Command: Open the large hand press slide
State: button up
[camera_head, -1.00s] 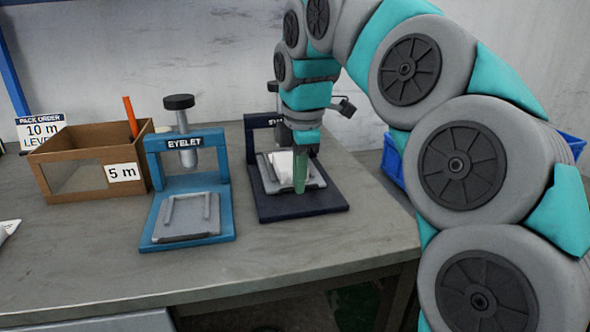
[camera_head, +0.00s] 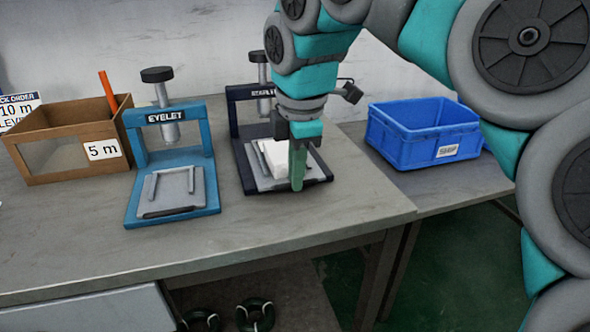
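Two hand presses stand on the bench. The dark navy press (camera_head: 236,125), with a partly hidden label, is to the right of the blue press (camera_head: 134,140) marked EYELET. Which one is called large is not marked. The dark press has a grey slide plate (camera_head: 309,174) with a white block (camera_head: 272,158) on it. The blue press has an empty grey slide plate (camera_head: 172,189). My gripper (camera_head: 297,180) points down at the front right of the dark press's plate, beside the white block. Its green fingers overlap in this view, so their opening and any contact with the plate are unclear.
A cardboard box (camera_head: 45,160) marked 5 m, with an orange stick (camera_head: 108,90), stands left of the presses. A blue bin (camera_head: 425,135) stands on a surface to the right. The bench front (camera_head: 200,255) is clear.

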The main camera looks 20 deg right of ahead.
jog(key=o, duration=0.4)
jog(key=shift+s+r, duration=0.25)
jog(key=shift+r, duration=1.05)
jog(key=shift+s+r, duration=0.2)
jog(key=shift+r, duration=1.05)
jog(key=shift+s+r, duration=0.25)
jog(key=shift+r, duration=1.05)
jog(key=shift+s, duration=0.1)
